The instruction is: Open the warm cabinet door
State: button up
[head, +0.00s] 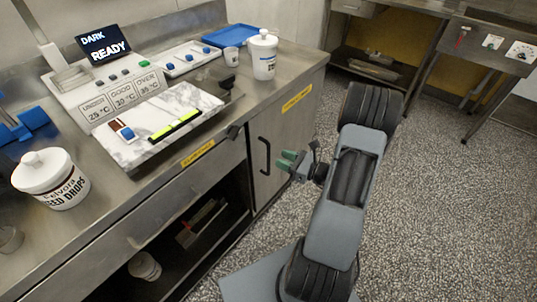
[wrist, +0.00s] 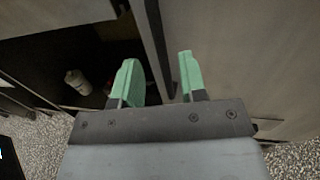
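The warm cabinet door (head: 283,140) is a grey panel at the right end of the counter front, and it looks shut. Its dark upright handle (head: 265,156) is near the door's left edge. My gripper (head: 284,160) is in front of the door, just right of the handle in the head view, with green fingers apart and empty. In the wrist view my gripper (wrist: 158,68) is also open. A dark upright bar, apparently the handle (wrist: 168,75), shows between the fingers. I cannot tell how far in front of it the fingertips are.
Left of the door is an open dark compartment (head: 205,225) with a white container (head: 145,266) inside. The counter (head: 225,125) above holds a control panel (head: 115,85) and white tubs. Speckled floor (head: 420,215) is clear to the right. A steel table (head: 485,45) stands at the back right.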

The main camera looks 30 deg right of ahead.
jog(key=x, duration=0.6)
grip_shut()
dwell(0.4)
